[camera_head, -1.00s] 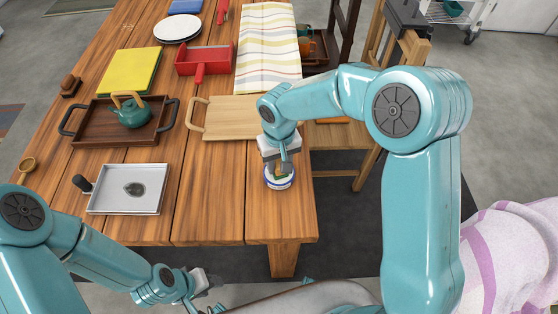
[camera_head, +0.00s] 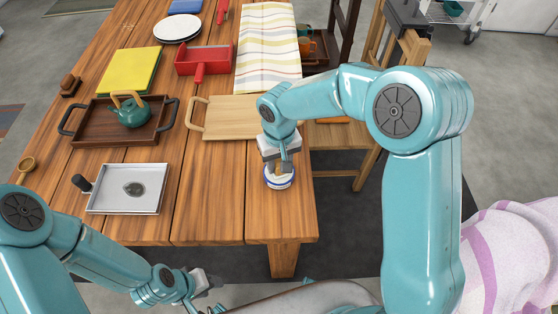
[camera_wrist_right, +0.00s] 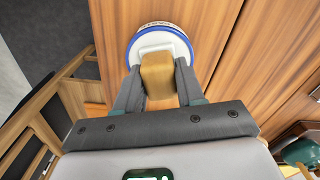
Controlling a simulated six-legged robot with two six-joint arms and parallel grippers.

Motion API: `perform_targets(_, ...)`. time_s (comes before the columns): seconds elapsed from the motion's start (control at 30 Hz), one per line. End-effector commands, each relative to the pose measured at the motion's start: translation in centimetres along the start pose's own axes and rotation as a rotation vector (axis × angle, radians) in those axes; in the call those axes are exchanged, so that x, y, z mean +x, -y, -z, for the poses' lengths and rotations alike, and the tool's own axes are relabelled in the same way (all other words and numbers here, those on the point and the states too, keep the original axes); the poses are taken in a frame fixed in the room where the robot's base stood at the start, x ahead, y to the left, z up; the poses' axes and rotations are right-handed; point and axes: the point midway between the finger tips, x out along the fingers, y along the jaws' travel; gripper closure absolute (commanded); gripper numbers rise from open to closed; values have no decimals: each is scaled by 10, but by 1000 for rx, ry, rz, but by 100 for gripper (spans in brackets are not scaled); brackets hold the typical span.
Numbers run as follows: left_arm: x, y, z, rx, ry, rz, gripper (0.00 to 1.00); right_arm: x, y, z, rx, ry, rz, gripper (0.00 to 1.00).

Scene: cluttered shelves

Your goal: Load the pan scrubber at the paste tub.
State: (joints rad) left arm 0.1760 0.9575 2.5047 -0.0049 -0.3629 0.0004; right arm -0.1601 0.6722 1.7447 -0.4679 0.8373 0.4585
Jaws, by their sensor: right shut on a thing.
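The paste tub (camera_head: 279,182) is a round white tub with a blue band at the table's front right corner. It also shows in the right wrist view (camera_wrist_right: 134,45). My right gripper (camera_head: 280,164) points down over the tub. Its fingers are shut on the pan scrubber, whose tan block (camera_wrist_right: 158,75) shows between them. The scrubber's lower end is over or in the tub; the block hides whether it touches paste. My left gripper (camera_head: 205,287) is low in front of the table, away from the tub; its jaws are too small to read.
A metal pan (camera_head: 150,204) with a black handle and a dark patch lies at front left. Behind are a brown tray (camera_head: 90,128) with a teal teapot (camera_head: 131,112), and a wooden board (camera_head: 230,125). Bare wood lies between pan and tub.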

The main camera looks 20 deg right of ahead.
Motion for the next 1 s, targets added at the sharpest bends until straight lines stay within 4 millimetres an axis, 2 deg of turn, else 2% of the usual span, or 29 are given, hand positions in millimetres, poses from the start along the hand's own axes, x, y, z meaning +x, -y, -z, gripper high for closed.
perform_targets(0.43, -3, -1, 0, 0, 0, 0, 57, -3, 0, -1, -1, 4, 0, 86)
perform_targets(1.0, -35, -13, -1, 0, 0, 0, 57, -55, 0, 0, 0, 0, 0, 86)
